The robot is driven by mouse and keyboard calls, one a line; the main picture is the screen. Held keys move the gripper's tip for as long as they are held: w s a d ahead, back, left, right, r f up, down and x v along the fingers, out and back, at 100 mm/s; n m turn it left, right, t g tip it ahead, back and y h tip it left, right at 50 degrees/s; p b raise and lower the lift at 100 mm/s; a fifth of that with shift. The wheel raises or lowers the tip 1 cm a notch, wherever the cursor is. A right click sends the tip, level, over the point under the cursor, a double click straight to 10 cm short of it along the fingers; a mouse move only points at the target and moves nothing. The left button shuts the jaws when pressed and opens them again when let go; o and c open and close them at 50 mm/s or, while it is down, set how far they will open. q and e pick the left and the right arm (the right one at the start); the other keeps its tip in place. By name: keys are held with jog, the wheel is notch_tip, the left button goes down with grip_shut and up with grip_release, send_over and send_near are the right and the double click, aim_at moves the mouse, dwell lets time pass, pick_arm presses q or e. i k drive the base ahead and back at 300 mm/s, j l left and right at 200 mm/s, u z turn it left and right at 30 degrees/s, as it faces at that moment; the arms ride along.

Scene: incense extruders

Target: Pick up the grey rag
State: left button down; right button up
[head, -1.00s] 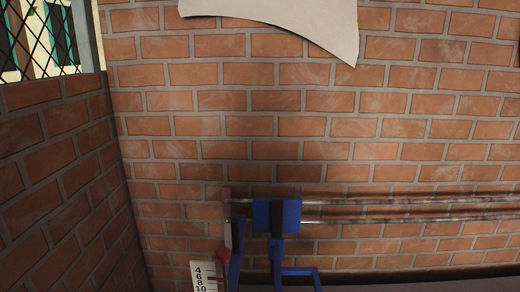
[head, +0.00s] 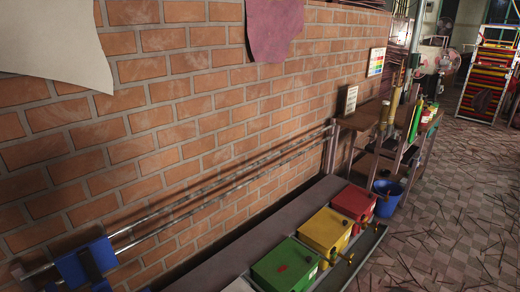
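I see no grey rag that I can make out for sure in the head view. A pale grey-white sheet (head: 52,38) hangs on the brick wall at the upper left, and I cannot tell whether it is cloth or paper. A mauve sheet (head: 274,27) hangs on the wall at the top middle. Neither of my grippers is in view.
Green (head: 287,264), yellow (head: 325,232) and red (head: 354,203) boxes stand in a row below the wall. A blue bracket (head: 84,264) sits on the wall rails. A wooden table (head: 363,117) and blue bucket (head: 387,197) stand beyond. The tiled floor at right is littered with sticks.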

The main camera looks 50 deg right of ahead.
aim_at(403, 183)
jog(key=z, duration=2.65)
